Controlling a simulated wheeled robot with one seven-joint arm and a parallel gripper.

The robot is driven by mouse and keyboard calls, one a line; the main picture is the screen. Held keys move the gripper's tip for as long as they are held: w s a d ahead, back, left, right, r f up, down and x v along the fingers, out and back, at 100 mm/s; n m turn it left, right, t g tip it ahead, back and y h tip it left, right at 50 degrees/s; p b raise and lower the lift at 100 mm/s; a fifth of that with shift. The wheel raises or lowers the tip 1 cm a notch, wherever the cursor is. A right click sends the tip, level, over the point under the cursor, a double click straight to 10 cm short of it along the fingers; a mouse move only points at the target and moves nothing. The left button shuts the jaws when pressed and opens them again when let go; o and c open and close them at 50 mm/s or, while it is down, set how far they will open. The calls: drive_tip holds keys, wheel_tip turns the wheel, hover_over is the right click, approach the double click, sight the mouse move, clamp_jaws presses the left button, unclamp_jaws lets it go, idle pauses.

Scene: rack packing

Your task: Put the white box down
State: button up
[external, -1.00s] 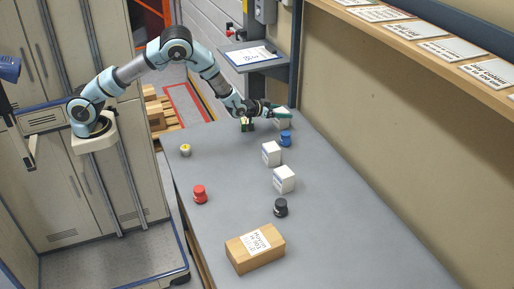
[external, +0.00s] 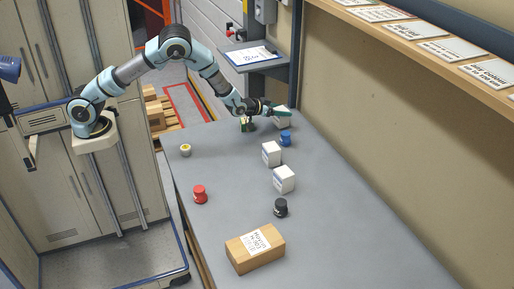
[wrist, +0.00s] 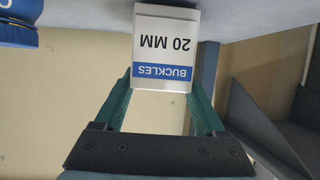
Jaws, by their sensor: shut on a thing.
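The white box (wrist: 165,45) with a blue band reading "BUCKLES 20 MM" is between the green fingers of my gripper (wrist: 161,82) in the wrist view, where it appears upside down. My gripper is shut on it. In the external view my gripper (external: 281,112) is at the far end of the grey table, and the box (external: 282,123) shows partly below the fingers. The box is at or very near the table top; I cannot tell whether it touches.
A blue-capped jar (external: 285,139) stands close in front of the held box. Two more white boxes (external: 271,153) (external: 284,179) stand nearer. A dark green item (external: 247,125) is left of my gripper. Red, black and yellow-topped jars and a cardboard box (external: 255,249) are farther off.

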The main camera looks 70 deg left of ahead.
wheel_tip(320, 180, up, 9)
drive_tip(key=shift+s+f+b, duration=0.15)
drive_tip(key=shift+f+b, duration=0.05)
drive_tip(key=shift+b, duration=0.7)
drive_tip(key=s+a+n+g+y+p, duration=0.1)
drive_tip(key=s+a+n+y+p, duration=0.2)
drive_tip(key=s+p, duration=1.75)
drive_tip(key=shift+y, duration=0.3)
drive_tip(key=shift+s+d+f+b, duration=0.15)
drive_tip(key=shift+s+f+b, duration=1.4)
drive_tip(key=shift+b, duration=0.15)
drive_tip(key=shift+s+d+f+b, duration=0.2)
drive_tip(key=shift+s+f+b, duration=1.25)
drive_tip(key=shift+b, duration=0.25)
drive_tip(key=shift+s+d+f+b, duration=0.15)
drive_tip(key=shift+s+f+b, duration=1.3)
drive_tip(key=shift+s+b, duration=0.2)
drive_tip(key=shift+f, duration=0.2)
drive_tip(key=o, duration=1.5)
